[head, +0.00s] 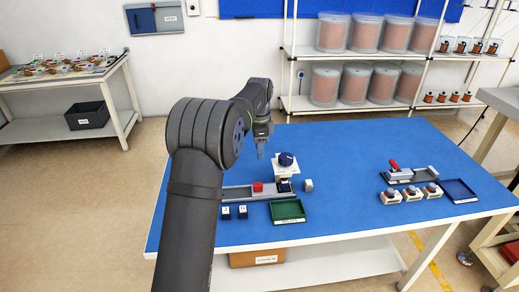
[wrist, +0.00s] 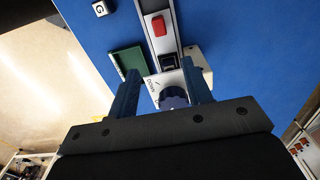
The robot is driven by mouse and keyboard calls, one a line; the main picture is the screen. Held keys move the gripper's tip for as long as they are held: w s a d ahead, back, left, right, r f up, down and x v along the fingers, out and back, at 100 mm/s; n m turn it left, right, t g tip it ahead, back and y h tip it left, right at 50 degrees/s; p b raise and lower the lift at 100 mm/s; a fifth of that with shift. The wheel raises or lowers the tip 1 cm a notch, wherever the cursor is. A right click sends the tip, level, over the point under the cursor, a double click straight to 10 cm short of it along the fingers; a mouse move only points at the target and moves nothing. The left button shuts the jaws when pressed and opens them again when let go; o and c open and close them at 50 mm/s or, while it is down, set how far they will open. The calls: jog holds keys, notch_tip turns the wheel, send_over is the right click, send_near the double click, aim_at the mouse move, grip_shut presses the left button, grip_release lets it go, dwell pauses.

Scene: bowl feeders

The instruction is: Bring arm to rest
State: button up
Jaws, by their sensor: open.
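My gripper (head: 261,150) hangs in the air above the blue table, behind the white device with the dark knob. In the wrist view my gripper (wrist: 158,85) shows two blue fingers spread wide apart with nothing between their tips that I can see held. The white device (head: 287,170) has a dark blue knob (head: 286,159) on top. In the wrist view the knob (wrist: 174,98) shows below the fingertips, partly hidden by my gripper body. My dark arm covers part of the table's left side in the head view.
A grey rail (head: 236,194) carries a red block (head: 258,187). A green tray (head: 288,211) and small dark blocks (head: 227,213) lie in front. At right are another rail (head: 414,177), several white units and a blue tray (head: 459,190). The blue table's (head: 350,225) middle is clear.

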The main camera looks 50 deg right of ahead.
aim_at(258, 184)
notch_tip(258, 184, down, 18)
jog(key=shift+r, duration=0.2)
jog(key=shift+w+a, duration=0.1)
jog(key=shift+w, duration=0.05)
jog(key=shift+r, duration=0.1)
dwell(0.4)
